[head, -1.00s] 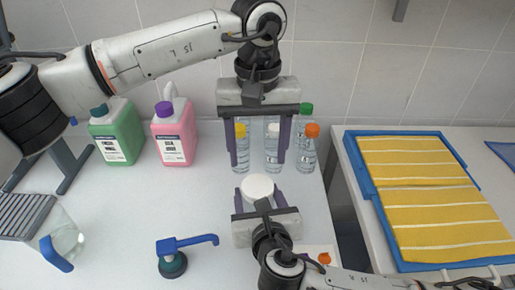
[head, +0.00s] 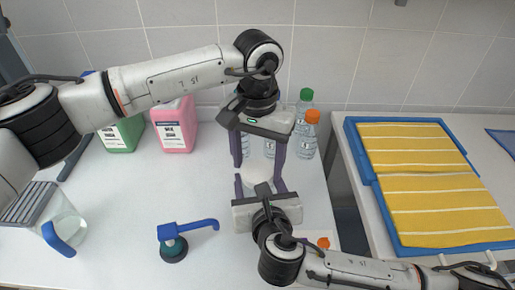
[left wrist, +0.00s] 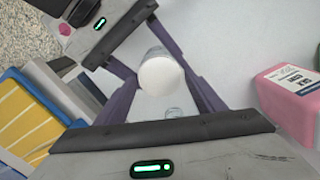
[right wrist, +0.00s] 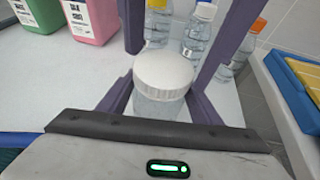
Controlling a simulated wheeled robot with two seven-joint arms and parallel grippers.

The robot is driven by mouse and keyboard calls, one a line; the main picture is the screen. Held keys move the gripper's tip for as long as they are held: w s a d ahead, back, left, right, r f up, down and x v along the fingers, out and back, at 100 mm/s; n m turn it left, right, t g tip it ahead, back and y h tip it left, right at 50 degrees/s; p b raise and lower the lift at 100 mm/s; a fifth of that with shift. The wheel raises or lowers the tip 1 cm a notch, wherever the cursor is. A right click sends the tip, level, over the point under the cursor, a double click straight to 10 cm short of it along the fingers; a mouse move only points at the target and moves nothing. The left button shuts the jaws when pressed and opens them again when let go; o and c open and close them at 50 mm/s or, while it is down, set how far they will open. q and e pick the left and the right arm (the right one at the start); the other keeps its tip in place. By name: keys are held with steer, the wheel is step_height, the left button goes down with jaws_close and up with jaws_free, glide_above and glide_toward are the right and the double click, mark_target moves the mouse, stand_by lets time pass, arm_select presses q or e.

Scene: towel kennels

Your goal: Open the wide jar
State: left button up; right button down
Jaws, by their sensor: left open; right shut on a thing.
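The wide jar, clear with a white lid, stands on the white counter; its lid (head: 262,175) shows in the head view, and its body (right wrist: 158,105) in the right wrist view. My right gripper (head: 260,186) is shut on the jar's body, one finger on each side. My left gripper (head: 258,165) points down above the jar, open, with its fingers apart on either side of the lid. In the left wrist view the lid (left wrist: 161,76) lies between its fingers. I see no clear contact between them and the lid.
Clear bottles with coloured caps, one orange (head: 312,116), stand close behind the jar. A pink jug (head: 175,130) and a green jug (head: 122,136) stand back left. Yellow towels (head: 420,175) lie right, beyond a gap.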

arm_select(q)
steer(key=shift+f, duration=0.3)
